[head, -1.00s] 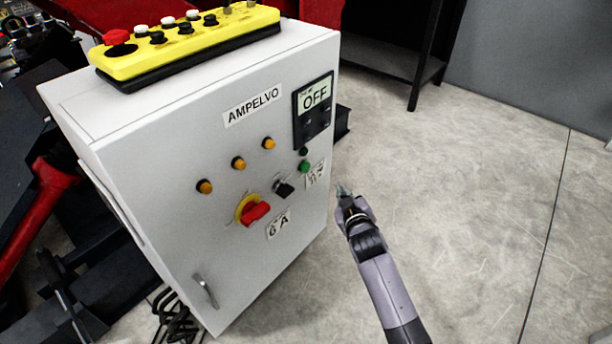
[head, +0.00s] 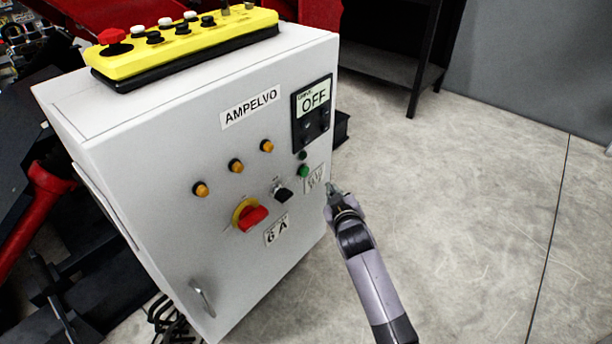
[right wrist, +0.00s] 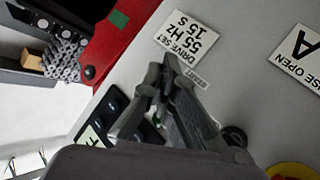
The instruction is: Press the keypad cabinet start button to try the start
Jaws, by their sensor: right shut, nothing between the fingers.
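The grey keypad cabinet (head: 160,150) stands at the left of the head view with an AMPELVO label. Its black keypad (head: 312,125) reads OFF on the display. A green button (head: 303,171) sits below the keypad, with a small dark one above it. My right gripper (head: 332,188) is shut and empty, just right of and lower than the green button in the picture; I cannot tell if it touches the cabinet. My left gripper is out of view.
The cabinet front also bears amber lamps (head: 236,166), a red-and-yellow rotary switch (head: 250,216), a black selector (head: 283,194) and a handle (head: 203,297). A yellow button box (head: 185,48) lies on top. Bare floor (head: 470,220) is at the right.

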